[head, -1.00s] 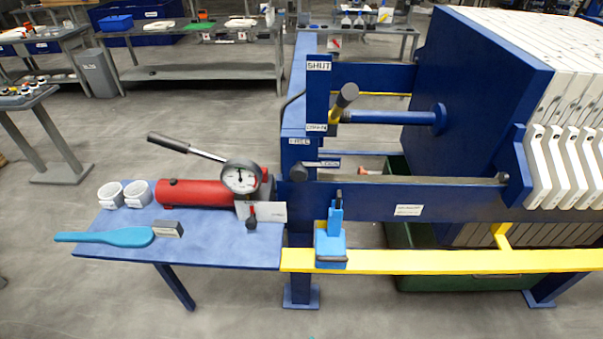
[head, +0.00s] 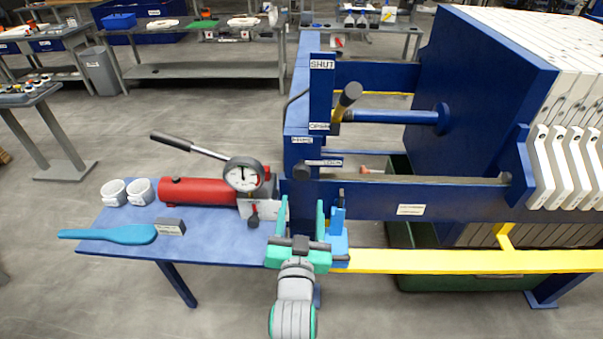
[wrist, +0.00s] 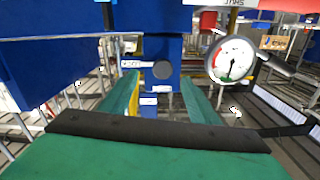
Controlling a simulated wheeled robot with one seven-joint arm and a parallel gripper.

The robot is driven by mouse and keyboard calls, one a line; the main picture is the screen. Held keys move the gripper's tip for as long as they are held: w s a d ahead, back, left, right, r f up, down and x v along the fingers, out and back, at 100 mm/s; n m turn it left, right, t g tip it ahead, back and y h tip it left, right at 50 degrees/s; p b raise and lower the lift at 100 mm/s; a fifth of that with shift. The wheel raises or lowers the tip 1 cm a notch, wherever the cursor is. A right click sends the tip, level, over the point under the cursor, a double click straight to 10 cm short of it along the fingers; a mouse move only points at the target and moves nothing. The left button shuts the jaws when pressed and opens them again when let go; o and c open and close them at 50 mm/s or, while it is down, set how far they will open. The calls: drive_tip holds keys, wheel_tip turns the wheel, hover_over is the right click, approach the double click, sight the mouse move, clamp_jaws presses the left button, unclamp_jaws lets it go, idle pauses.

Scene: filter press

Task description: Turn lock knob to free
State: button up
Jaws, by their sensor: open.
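The lock knob (head: 303,172) is a small dark round knob on the blue post of the press. A FREE label (head: 302,140) is above it and a LOCK label (head: 331,162) is at its upper right. My green gripper (head: 302,204) is open and empty, its two fingers pointing up toward the knob from below in the head view. In the wrist view, which looks upside down, the knob (wrist: 162,69) appears between the fingertips (wrist: 160,76), apparently beyond them. I cannot tell the knob's exact setting.
A pressure gauge (head: 242,175) and red pump cylinder (head: 189,191) are left of the knob, with a black-gripped lever (head: 171,142). A blue block with a small lever (head: 338,238) stands close right of my gripper. A yellow rail (head: 430,261) runs right.

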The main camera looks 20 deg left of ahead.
sight(301, 175)
drive_tip(key=x, duration=0.7)
drive_tip(key=r+x, duration=0.1)
drive_tip(key=x, duration=0.3)
drive_tip(key=shift+w+a, duration=0.15)
drive_tip(key=shift+a, duration=0.2)
drive_tip(key=c, duration=1.1)
